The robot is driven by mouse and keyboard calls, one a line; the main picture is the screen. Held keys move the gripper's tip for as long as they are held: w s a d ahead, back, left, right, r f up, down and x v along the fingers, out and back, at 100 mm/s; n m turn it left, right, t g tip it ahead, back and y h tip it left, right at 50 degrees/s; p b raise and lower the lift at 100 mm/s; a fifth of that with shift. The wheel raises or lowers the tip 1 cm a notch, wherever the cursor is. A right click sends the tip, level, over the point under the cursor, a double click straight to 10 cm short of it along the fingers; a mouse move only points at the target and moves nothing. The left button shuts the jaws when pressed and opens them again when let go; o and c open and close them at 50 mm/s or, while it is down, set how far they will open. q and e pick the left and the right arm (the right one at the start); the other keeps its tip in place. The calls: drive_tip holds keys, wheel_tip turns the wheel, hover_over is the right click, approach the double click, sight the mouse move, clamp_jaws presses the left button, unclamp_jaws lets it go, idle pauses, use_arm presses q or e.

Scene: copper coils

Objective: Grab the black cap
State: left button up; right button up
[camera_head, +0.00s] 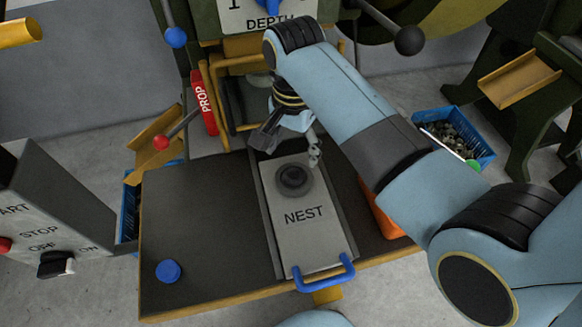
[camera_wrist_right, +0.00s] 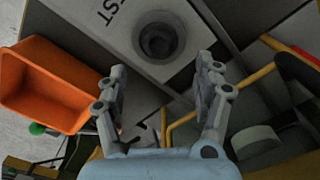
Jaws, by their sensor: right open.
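A dark round piece (camera_head: 293,179) sits on the grey plate marked NEST (camera_head: 304,239). It also shows in the right wrist view as a dark ring with a darker centre (camera_wrist_right: 158,40). It is the closest match to a black cap, but I cannot tell whether it is a cap or a recess. My right gripper (camera_head: 290,143) is just behind it, toward the machine. In the right wrist view my right gripper (camera_wrist_right: 160,78) is open and empty, and the round piece lies beyond its spread fingertips. My left gripper is not in view.
A blue cap (camera_head: 168,271) lies on the dark table's front left. A blue handle (camera_head: 324,275) fronts the NEST plate. An orange bin (camera_wrist_right: 52,85) is beside the table. A control box (camera_head: 58,205) stands left.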

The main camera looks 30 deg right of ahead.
sight(294, 173)
wheel_tip(294, 173, down, 2)
drive_tip(key=shift+f, duration=0.15)
wheel_tip(294, 173, down, 4)
drive_tip(key=shift+s+d+f, duration=0.1)
drive_tip(key=shift+f, duration=0.6)
drive_tip(key=c, duration=0.4)
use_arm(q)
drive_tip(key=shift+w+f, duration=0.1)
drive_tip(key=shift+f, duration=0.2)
use_arm(e)
drive_tip(key=c, duration=0.8)
